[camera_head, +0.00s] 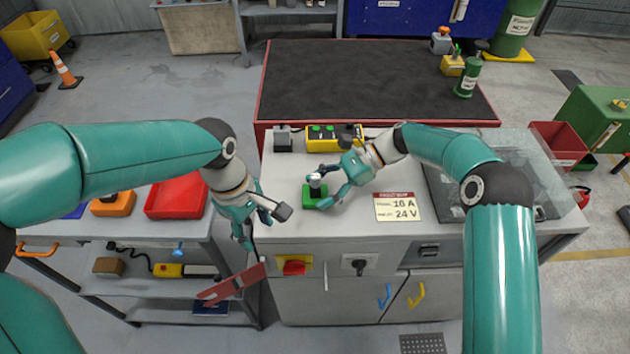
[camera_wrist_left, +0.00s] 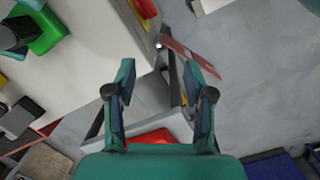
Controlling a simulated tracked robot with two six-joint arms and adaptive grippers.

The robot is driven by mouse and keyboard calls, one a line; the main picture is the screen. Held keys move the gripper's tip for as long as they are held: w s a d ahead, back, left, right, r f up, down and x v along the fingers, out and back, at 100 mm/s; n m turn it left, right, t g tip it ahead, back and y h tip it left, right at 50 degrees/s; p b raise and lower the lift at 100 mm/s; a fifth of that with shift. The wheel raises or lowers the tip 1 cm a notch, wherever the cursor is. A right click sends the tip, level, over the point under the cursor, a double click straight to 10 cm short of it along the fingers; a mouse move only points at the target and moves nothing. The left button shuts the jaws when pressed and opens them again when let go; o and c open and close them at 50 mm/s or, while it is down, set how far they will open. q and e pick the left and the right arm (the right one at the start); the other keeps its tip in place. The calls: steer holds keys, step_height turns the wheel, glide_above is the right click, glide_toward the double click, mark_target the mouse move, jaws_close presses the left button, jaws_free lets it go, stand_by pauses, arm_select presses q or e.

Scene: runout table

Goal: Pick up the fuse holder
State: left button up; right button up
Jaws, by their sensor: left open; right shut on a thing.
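The fuse holder, a small green block (camera_head: 308,198) with a white and dark cylinder (camera_head: 316,181) standing in it, sits on the grey worktop (camera_head: 285,220). It also shows in the left wrist view (camera_wrist_left: 48,38), cut by the top left corner. My right gripper (camera_head: 322,185) is shut on the fuse holder, with its fingers around the upper part; the exact contact is hard to see. My left gripper (camera_head: 263,227) is open and empty by the worktop's left front edge, left of the holder. Its fingers also show in the left wrist view (camera_wrist_left: 165,85), with nothing between them.
A yellow box with green buttons (camera_head: 335,139) stands behind. A red tray (camera_head: 177,196) is on the left bench. A red strip (camera_head: 232,284) sticks out below my left gripper.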

mark_target(314, 177)
arm_select(q)
steer(key=w+d+r+n+t+h, duration=0.25)
steer(key=w+d+r+n, duration=0.55)
steer(key=r+n, duration=0.4)
steer(key=shift+n+t, duration=0.35)
steer(key=shift+n, duration=0.45)
steer(key=x, duration=0.4)
steer(key=w+x, duration=0.1)
steer(key=x, duration=0.3)
steer(key=a+x, duration=0.1)
steer(key=x, duration=0.3)
steer(key=shift+w+f, duration=0.3)
steer(key=shift+f, duration=0.05)
steer(key=shift+y, duration=0.25)
jaws_close()
